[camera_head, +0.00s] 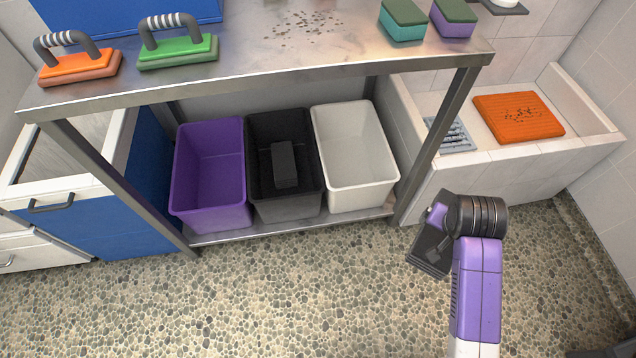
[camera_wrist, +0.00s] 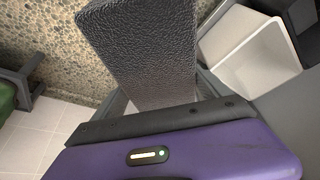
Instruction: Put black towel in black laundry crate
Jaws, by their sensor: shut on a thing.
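My gripper (camera_head: 437,222) is shut on a folded black towel (camera_head: 429,252), above the floor right of the crates. In the wrist view, the towel (camera_wrist: 145,50) is a dark, rough-textured slab standing out beyond my gripper (camera_wrist: 165,115). The black laundry crate (camera_head: 312,190) stands on the low shelf between a purple crate and a white crate, to the left of my gripper. A dark folded block (camera_head: 285,164) lies inside the black crate. The towel in my gripper is apart from the crates.
The purple crate (camera_head: 183,190) and white crate (camera_head: 357,195) flank the black one. The steel table (camera_head: 250,70) overhangs them, with a leg (camera_head: 433,150) at the right. A tiled basin (camera_head: 560,155) with an orange mat (camera_head: 518,116) stands farther right. The front floor is open.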

